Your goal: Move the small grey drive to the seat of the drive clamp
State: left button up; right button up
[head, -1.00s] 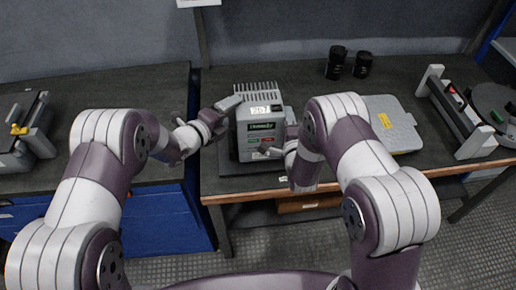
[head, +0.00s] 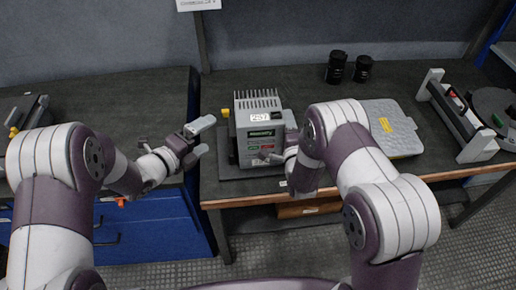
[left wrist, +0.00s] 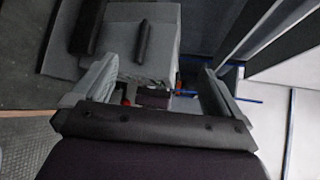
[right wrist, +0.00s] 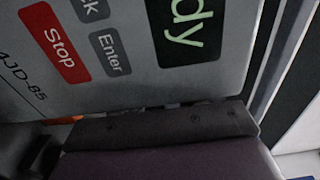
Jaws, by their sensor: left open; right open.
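The small grey drive (head: 262,138) stands upright on a dark plate (head: 229,172) on the middle bench, fins up, display facing me. My left gripper (head: 207,138) is open and empty, left of the drive and apart from it. In the left wrist view, a grey box with black bars (left wrist: 160,38) lies beyond its spread fingers. My right gripper (head: 276,157) is at the drive's lower right front, its fingers partly hidden. The drive's face with red Stop button (right wrist: 54,42) fills the right wrist view, very close. A device with a yellow handle (head: 13,132), possibly the clamp, is at far left.
A grey case (head: 393,128) with a yellow label lies right of the drive. Two black cylinders (head: 337,67) stand behind it. A frame with white posts (head: 432,84) is at the right. A gap separates the left bench (head: 110,95) from the middle bench.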

jog(key=shift+s, duration=0.3)
pick_arm(q)
jog(key=shift+s+a+r, duration=0.1)
jog(key=shift+s+a, duration=0.3)
jog(key=shift+s, duration=0.05)
pick_arm(e)
jog(key=s, duration=1.1)
jog(key=shift+s+d, duration=0.15)
jog(key=shift+s, duration=0.05)
pick_arm(q)
jog(key=shift+r, duration=0.1)
pick_arm(e)
jog(key=shift+w, duration=0.1)
